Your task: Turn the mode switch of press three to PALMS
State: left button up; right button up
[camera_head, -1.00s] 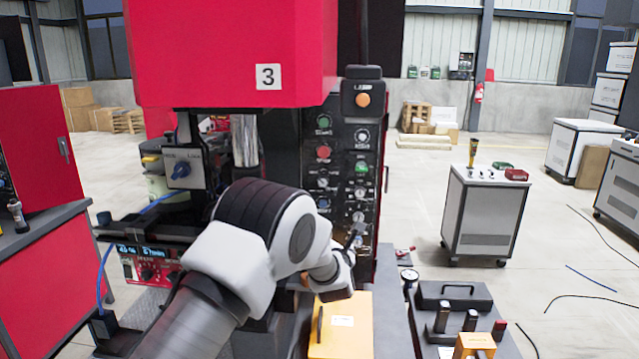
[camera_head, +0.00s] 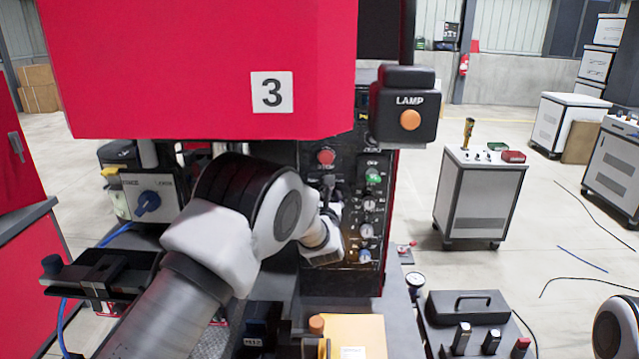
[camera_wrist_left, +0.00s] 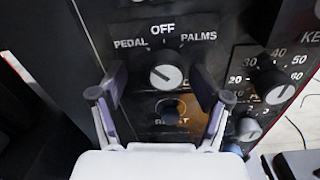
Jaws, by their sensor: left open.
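Press three (camera_head: 200,70) is the red machine with a white "3" plate and a dark control panel (camera_head: 345,160). In the left wrist view, the mode switch (camera_wrist_left: 166,76) is a round black knob with a pale face, under the labels PEDAL, OFF and PALMS. The mark on its face slants towards the upper left, on the PEDAL side. My left gripper (camera_wrist_left: 162,88) is open, with one finger on each side of the knob and no visible contact. In the head view, the left gripper (camera_head: 328,240) is at the panel and partly hides it. My right gripper is out of view.
A button marked RESET (camera_wrist_left: 170,110) sits just below the knob, between the fingers. A numbered dial (camera_wrist_left: 275,86) is to its right. The LAMP box (camera_head: 403,105) juts out at the panel's upper right. A yellow box (camera_head: 355,335) stands below the arm.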

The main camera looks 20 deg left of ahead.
pick_arm(q)
jog(key=shift+s+d+r, duration=0.55)
jog(key=shift+d+r, duration=0.05)
jog(key=shift+d, duration=0.05)
jog(key=shift+s+d+r, duration=0.15)
jog(key=shift+s+d, duration=0.05)
jog(key=shift+s, duration=0.05)
jog(key=shift+c, duration=0.7)
jog(key=c, duration=0.6)
jog(key=shift+w+a, duration=0.1)
jog(key=shift+a, duration=0.15)
grip_shut()
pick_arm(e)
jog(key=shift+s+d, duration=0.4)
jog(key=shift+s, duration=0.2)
pick_arm(q)
jog(key=shift+f, duration=0.2)
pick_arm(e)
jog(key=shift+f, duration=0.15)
